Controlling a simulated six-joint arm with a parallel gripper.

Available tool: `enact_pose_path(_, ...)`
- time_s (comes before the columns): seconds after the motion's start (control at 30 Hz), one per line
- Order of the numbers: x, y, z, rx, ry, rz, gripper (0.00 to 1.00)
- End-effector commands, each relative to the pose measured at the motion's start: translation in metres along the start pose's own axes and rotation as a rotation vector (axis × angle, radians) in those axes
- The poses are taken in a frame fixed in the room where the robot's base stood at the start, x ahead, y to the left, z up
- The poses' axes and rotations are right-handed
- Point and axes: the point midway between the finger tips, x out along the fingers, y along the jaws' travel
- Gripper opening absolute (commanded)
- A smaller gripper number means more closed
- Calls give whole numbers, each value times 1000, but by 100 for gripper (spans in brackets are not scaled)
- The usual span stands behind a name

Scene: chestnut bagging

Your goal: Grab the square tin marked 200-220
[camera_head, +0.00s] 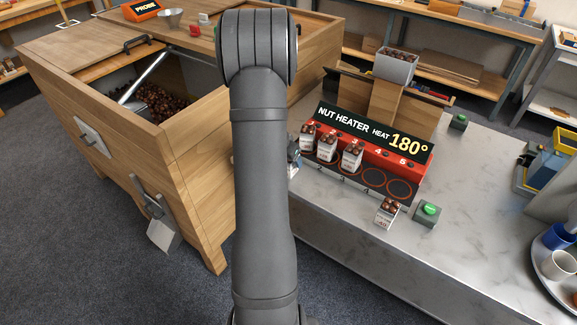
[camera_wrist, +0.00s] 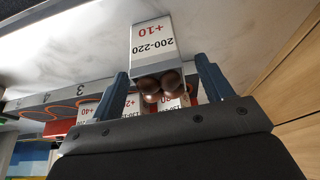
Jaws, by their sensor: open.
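The square tin marked 200-220 (camera_wrist: 152,42) shows in the wrist view, with a white label that also reads +10. Its open end shows brown chestnuts (camera_wrist: 160,84). My gripper (camera_wrist: 161,68) is open, with one blue-grey finger on each side of this tin. Gaps show between tin and fingers; I see no grip on it. In the head view my arm hides most of this spot, and only a bit of my gripper (camera_head: 293,156) shows beside the heater.
The nut heater (camera_head: 375,135) holds three filled tins (camera_head: 352,155) in its left slots. Another tin (camera_head: 387,212) stands in front, near a green button (camera_head: 429,209). A wooden chestnut bin (camera_head: 190,160) stands close on the left. The counter's right front is clear.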

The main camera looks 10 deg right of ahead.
Motion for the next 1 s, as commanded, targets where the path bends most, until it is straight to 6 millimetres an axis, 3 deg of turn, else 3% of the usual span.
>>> enact_pose_path(0.33, 44, 1, 3, 1, -3, 1, 73)
enact_pose_path(0.67, 49, 0, 2, 0, -1, -2, 73)
enact_pose_path(0.9, 49, 0, 2, 0, -1, -1, 26)
enact_pose_path(1.0, 48, 0, 2, 0, -1, -2, 22)
